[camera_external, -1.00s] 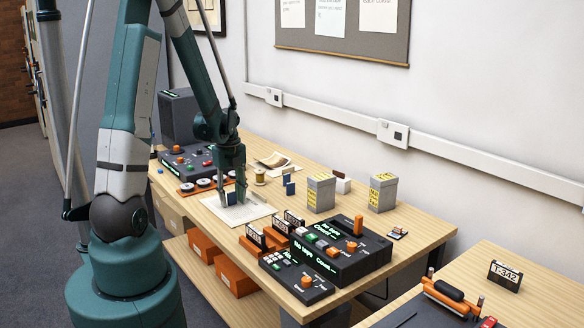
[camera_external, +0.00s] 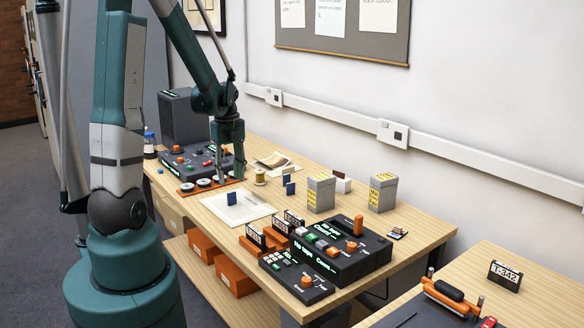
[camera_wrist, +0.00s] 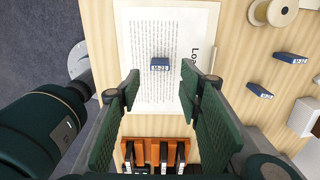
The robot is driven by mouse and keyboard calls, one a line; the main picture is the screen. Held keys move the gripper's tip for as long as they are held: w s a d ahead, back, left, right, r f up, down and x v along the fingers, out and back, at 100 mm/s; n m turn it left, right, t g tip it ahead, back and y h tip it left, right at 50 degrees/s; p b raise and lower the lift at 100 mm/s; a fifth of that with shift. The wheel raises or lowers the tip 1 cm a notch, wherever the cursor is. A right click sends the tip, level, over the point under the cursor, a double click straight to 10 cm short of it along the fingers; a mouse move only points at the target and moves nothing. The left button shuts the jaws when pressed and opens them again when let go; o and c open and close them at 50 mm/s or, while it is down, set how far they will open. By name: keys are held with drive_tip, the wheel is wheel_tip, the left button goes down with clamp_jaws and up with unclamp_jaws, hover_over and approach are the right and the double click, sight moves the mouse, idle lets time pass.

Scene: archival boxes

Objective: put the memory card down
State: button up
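The memory card, a small blue block with a white label (camera_external: 232,198), rests on a printed white sheet (camera_external: 250,210) on the bench. In the wrist view the card (camera_wrist: 159,64) lies over the sheet's text, clear of both fingers.
Two other blue cards (camera_external: 290,187) stand to the right, near a thread spool (camera_external: 259,176) and grey boxes (camera_external: 320,193). An orange rack (camera_external: 265,240) and black consoles (camera_external: 340,255) are at the near end. A console (camera_external: 185,163) stands behind my gripper.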

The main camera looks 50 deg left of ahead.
sight(231, 193)
drive_tip(key=shift+r, duration=1.55)
drive_tip(key=d+r+n+t+y, duration=0.1)
drive_tip(key=d+r+n+t, duration=0.1)
drive_tip(key=d+r+n, duration=0.35)
drive_tip(key=d+r+n+t, duration=0.1)
drive_tip(key=d+r+n, duration=0.2)
drive_tip(key=d+r, duration=0.55)
drive_tip(key=s+d+r+n+t, duration=0.1)
drive_tip(key=s+d+n, duration=0.1)
drive_tip(key=d, duration=0.4)
drive_tip(key=s+d+r+n+t, duration=0.1)
drive_tip(key=s+d+n, duration=0.1)
drive_tip(key=d+n, duration=0.2)
drive_tip(key=s+d+r+n+t+h, duration=0.1)
drive_tip(key=s+d+n+t, duration=0.1)
drive_tip(key=d, duration=0.6)
drive_tip(key=shift+s+d+r+n, duration=0.35)
drive_tip(key=shift+s+n, duration=0.15)
drive_tip(key=shift+n, duration=0.25)
drive_tip(key=shift+o, duration=0.5)
drive_tip(key=shift+w, duration=0.1)
